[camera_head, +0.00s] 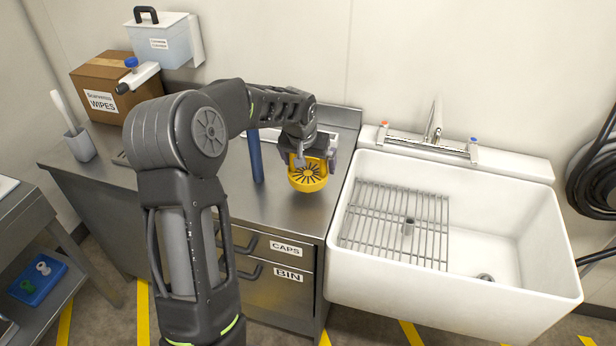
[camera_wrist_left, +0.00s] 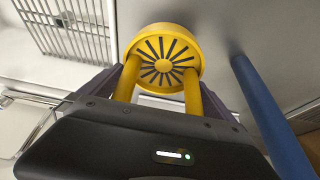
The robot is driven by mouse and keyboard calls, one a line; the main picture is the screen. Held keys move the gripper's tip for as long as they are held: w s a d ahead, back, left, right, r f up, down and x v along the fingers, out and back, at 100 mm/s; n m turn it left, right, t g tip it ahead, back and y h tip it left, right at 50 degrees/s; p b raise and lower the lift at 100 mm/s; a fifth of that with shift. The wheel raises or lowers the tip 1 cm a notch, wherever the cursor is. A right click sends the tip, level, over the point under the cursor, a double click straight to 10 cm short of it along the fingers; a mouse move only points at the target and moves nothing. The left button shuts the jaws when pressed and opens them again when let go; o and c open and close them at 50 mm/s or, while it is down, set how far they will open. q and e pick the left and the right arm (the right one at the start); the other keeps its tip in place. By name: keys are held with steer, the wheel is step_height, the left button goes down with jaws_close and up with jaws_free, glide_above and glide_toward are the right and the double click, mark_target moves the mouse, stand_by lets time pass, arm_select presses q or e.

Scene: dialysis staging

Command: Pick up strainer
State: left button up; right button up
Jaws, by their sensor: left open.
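The strainer (camera_head: 308,180) is a round yellow cup with a slotted dark-and-yellow face, over the steel counter near its right end. In the left wrist view the strainer (camera_wrist_left: 163,50) shows its face, with two yellow bars running back between the gripper's fingers. My left gripper (camera_head: 311,150) is at the strainer, its dark fingers open on either side of the yellow bars. In the wrist view the gripper (camera_wrist_left: 160,90) hides the bars' near ends. I cannot tell whether the fingers touch them. My right gripper is not in view.
A blue upright post (camera_head: 256,155) stands just left of the gripper. A white sink (camera_head: 480,230) with a wire rack (camera_head: 395,222) lies to the right. A wipes box (camera_head: 112,85) and a grey cup (camera_head: 80,146) stand at the counter's left. Drawers (camera_head: 270,275) are below.

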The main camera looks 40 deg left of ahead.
mark_target(309, 168)
arm_select(q)
steer(key=shift+c, duration=0.2)
steer(key=c, duration=1.1)
steer(key=shift+r, duration=0.2)
step_height(309, 168, up, 10)
steer(key=shift+f+b, duration=0.15)
steer(key=shift+b, duration=0.4)
